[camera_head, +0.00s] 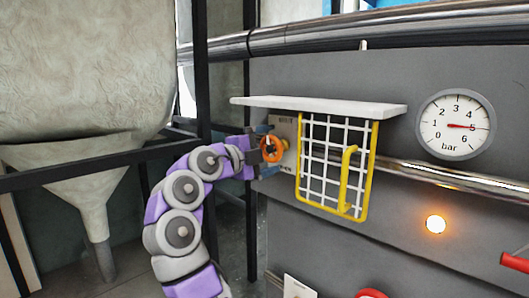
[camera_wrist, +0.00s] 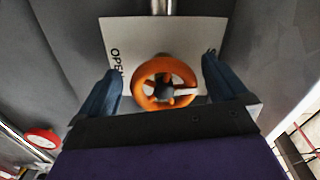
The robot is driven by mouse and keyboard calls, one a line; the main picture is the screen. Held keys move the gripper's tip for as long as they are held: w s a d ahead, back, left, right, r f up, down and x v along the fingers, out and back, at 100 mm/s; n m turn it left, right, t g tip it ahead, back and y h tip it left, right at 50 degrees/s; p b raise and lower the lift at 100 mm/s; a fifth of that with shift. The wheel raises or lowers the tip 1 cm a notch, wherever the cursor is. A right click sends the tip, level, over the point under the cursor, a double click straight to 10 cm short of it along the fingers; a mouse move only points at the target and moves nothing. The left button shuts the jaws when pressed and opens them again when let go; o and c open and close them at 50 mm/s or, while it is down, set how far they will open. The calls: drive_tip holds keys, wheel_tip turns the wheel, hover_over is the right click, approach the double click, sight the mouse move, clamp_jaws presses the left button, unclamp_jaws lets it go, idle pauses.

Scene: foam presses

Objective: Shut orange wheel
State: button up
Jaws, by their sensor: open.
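The orange wheel (camera_head: 271,148) is mounted in front of a plate on the grey wall, to the left of a yellow-framed cage door. In the wrist view the orange wheel (camera_wrist: 165,84) shows its spokes and dark hub, with a plate (camera_wrist: 118,32) lettered "OPEN" behind it. My gripper (camera_head: 262,150) is at the wheel. In the wrist view my gripper (camera_wrist: 162,82) is open, with one dark finger on each side of the wheel and a visible gap to each. Part of the lettering is hidden by the left finger.
A white shelf (camera_head: 318,106) juts out just above the wheel. The yellow-framed white grid door (camera_head: 335,165) is close on the right. A pressure gauge (camera_head: 455,125) reads about 5 bar, and an orange lamp (camera_head: 436,224) glows below it. Black frame posts stand at left.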

drive_tip(key=b+v, duration=0.3)
drive_tip(key=v, duration=1.4)
drive_tip(key=shift+w+a, duration=0.15)
drive_tip(key=shift+a, duration=0.1)
drive_tip(key=shift+f, duration=0.2)
